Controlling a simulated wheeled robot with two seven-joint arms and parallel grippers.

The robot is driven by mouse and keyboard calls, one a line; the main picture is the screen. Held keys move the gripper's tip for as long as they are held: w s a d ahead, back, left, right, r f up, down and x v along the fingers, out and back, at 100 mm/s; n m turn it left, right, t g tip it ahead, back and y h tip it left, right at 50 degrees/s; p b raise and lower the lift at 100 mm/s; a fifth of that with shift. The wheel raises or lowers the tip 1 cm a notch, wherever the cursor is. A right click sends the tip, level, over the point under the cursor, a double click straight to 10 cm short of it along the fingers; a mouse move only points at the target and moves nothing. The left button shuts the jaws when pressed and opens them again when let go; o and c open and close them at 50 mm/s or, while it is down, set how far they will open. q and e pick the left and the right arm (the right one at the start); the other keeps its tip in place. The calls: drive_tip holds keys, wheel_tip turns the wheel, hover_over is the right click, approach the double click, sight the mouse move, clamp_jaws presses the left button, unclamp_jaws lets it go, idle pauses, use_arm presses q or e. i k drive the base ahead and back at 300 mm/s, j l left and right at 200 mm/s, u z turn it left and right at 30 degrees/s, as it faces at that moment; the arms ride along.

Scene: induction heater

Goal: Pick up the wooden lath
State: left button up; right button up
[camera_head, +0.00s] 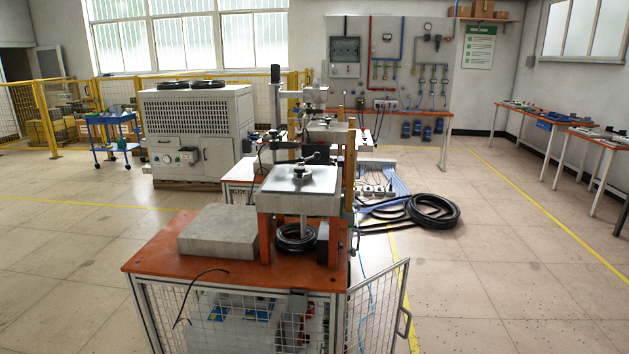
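A thin, upright, wood-coloured strip (351,160) stands at the right rear of the heater stand on the orange-topped table. It looks like the wooden lath, but it is small and partly merged with the parts behind it, so I cannot be sure. The stand has a grey top plate (300,180) on orange legs, with a black ring under it. Neither of my grippers shows in the head view.
The orange table (150,262) carries a grey slab (217,232) to the left of the stand. Its mesh door (380,300) stands open at the right. A black hose coil (434,212) lies on the floor behind. Floor is clear at right and left.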

sight(352, 135)
drive_tip(key=i+l+u, duration=0.15)
drive_tip(key=u, duration=0.25)
drive_tip(key=i+l+u, duration=0.1)
drive_tip(key=l+u, duration=0.15)
drive_tip(key=u, duration=0.15)
drive_tip(key=l+u, duration=0.25)
drive_tip(key=u, duration=0.2)
drive_tip(key=l+u, duration=0.4)
drive_tip(key=i+j, duration=0.05)
